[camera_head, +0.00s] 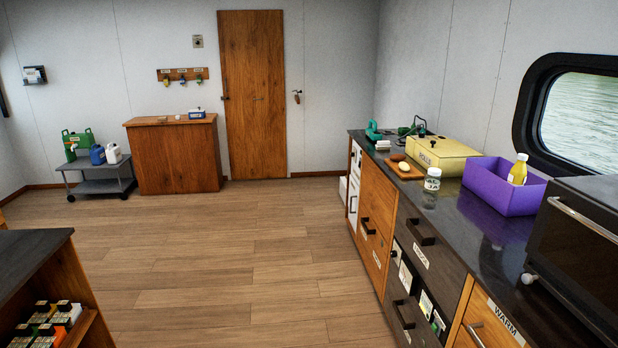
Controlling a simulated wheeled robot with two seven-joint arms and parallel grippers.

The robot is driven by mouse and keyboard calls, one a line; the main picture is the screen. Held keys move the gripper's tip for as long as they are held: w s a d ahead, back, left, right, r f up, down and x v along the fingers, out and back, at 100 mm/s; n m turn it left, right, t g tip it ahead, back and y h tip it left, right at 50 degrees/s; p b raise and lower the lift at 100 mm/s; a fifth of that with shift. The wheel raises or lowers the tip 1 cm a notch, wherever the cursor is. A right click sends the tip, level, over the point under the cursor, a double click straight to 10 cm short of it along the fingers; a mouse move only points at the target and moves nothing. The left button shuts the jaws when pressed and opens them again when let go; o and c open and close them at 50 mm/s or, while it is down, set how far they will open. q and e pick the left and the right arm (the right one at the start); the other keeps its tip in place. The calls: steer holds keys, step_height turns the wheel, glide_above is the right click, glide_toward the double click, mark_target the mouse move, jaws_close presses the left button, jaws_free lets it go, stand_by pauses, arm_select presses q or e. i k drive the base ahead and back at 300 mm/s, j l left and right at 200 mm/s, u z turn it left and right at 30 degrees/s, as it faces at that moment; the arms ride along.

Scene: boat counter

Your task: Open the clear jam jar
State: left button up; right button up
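A small clear jar (432,180) with a whitish lid and a pale label stands upright near the front edge of the dark counter, on the right side of the head view. The lid appears to be on the jar. What is inside it is too small to tell. Neither of my grippers shows in this view.
The dark counter (452,222) also holds a purple bin (490,190) with a yellow bottle (518,169), a yellow box (440,154), a cutting board with food and a black oven (582,245). A dark-topped shelf unit (30,262) stands at left. The wooden floor between is clear.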

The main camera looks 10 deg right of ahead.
mark_target(431, 184)
steer(key=i+z, duration=0.1)
steer(key=i, duration=0.7)
steer(key=i+j+z, duration=0.1)
steer(key=i, duration=0.75)
